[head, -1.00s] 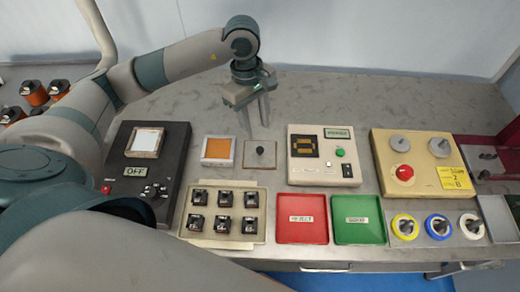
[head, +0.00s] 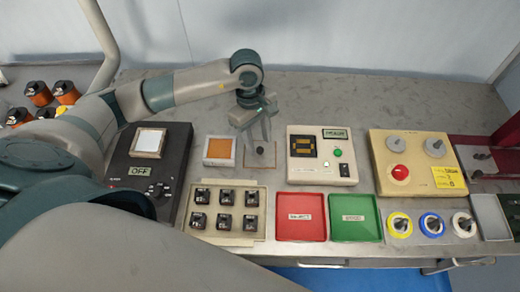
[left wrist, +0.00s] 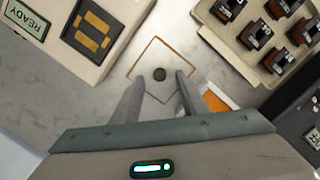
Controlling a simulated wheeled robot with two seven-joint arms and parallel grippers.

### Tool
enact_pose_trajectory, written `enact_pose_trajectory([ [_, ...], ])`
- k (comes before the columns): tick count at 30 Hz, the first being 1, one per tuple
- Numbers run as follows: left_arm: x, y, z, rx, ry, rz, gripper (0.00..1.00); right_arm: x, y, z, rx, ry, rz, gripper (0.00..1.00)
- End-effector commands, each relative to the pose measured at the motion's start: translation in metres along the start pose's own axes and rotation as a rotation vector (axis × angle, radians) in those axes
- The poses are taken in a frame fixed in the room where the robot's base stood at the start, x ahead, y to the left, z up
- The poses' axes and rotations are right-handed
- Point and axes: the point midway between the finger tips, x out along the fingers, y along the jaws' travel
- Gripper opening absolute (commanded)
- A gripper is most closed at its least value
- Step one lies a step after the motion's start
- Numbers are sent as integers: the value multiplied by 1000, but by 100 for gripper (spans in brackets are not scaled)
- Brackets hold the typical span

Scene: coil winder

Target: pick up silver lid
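The silver lid is a flat square plate with a brown edge and a small black knob. In the head view the lid (head: 262,161) lies at the middle of the bench, partly hidden by my gripper. In the left wrist view the lid (left wrist: 152,58) lies ahead of the fingers, its knob in line with the gap between them. My left gripper (head: 259,140) points down over the lid, open and empty. In the left wrist view its fingers (left wrist: 159,80) are spread on either side of the knob; I cannot tell the exact height. My right gripper is not in view.
An orange-topped square box (head: 220,152) stands close left of the lid, and a cream meter box (head: 322,171) close right. A tray of black parts (head: 222,233), a red tray (head: 301,230) and a green tray (head: 355,231) lie in front. The bench behind is clear.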

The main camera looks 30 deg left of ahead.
Motion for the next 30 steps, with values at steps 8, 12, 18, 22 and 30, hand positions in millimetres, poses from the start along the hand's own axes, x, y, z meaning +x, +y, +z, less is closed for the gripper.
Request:
enact_pose_trajectory([
  [8, 25, 0, 0, -1, -1, -2, 40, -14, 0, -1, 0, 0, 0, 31],
  [12, 27, 0, 0, 0, 0, 0, 40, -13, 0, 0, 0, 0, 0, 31],
  [18, 27, 0, 0, 0, 0, 0, 40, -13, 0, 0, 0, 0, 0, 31],
  [22, 27, 0, 0, 0, 0, 0, 40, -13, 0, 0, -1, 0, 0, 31],
  [30, 26, 0, 0, 0, 0, 0, 0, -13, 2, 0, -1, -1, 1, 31],
])
